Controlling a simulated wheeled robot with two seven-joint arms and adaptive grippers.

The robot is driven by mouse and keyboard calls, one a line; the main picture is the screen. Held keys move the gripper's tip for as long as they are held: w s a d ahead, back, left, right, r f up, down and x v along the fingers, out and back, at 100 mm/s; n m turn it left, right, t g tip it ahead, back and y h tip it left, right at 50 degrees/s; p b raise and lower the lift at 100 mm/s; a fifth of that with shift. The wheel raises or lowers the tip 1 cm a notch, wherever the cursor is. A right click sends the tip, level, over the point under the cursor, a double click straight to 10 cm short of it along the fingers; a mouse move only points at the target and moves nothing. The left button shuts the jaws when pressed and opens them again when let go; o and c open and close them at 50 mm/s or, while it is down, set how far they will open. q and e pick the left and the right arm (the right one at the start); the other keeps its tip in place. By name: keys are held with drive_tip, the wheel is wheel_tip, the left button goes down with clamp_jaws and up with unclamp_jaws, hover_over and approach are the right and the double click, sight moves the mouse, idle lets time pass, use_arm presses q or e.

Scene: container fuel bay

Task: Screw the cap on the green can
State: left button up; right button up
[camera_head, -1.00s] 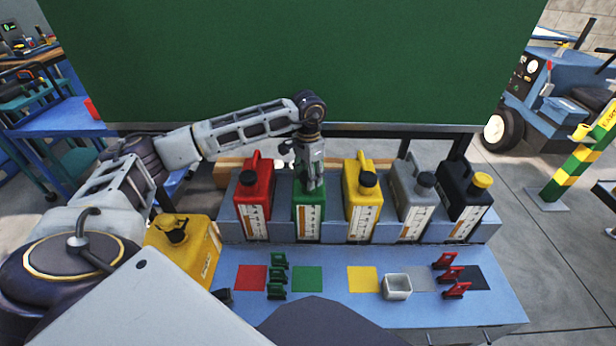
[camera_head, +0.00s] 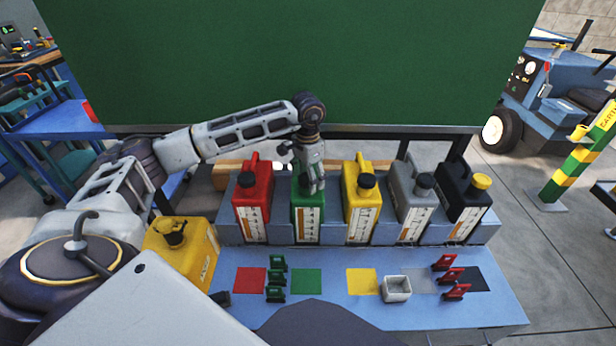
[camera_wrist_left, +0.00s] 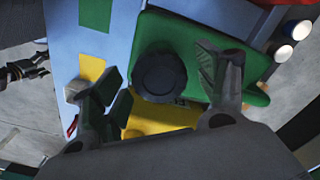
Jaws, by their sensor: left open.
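The green can (camera_head: 309,218) stands in the back row of the blue bench, between the red and yellow cans. My left gripper (camera_head: 312,188) points down over its top and hides part of it. In the left wrist view the green can (camera_wrist_left: 200,40) shows from above with a black round cap (camera_wrist_left: 159,76) on its neck. The left gripper's open fingers (camera_wrist_left: 165,105) are on either side of the cap, with a gap to it on both sides in the picture. I cannot tell how tightly the cap sits.
Red (camera_head: 253,205), yellow (camera_head: 362,205), grey (camera_head: 414,205) and black (camera_head: 463,205) cans stand close in the row. A yellow jerrycan (camera_head: 190,250) is at left. Tags and a small white box (camera_head: 397,288) sit on the front bench (camera_head: 330,312).

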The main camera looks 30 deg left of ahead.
use_arm(q)
drive_tip(key=shift+n, duration=2)
drive_tip(key=shift+n+p, duration=0.3)
drive_tip(key=shift+n, duration=4.1)
drive_tip(key=shift+n+p, duration=0.5)
drive_tip(key=shift+n, duration=3.6)
drive_tip(key=shift+n+p, duration=0.55)
drive_tip(key=shift+n, duration=1.35)
drive_tip(key=shift+n+p, duration=0.3)
drive_tip(key=shift+n, duration=1.3)
drive_tip(key=shift+n+p, duration=0.35)
drive_tip(key=shift+n, duration=1.65)
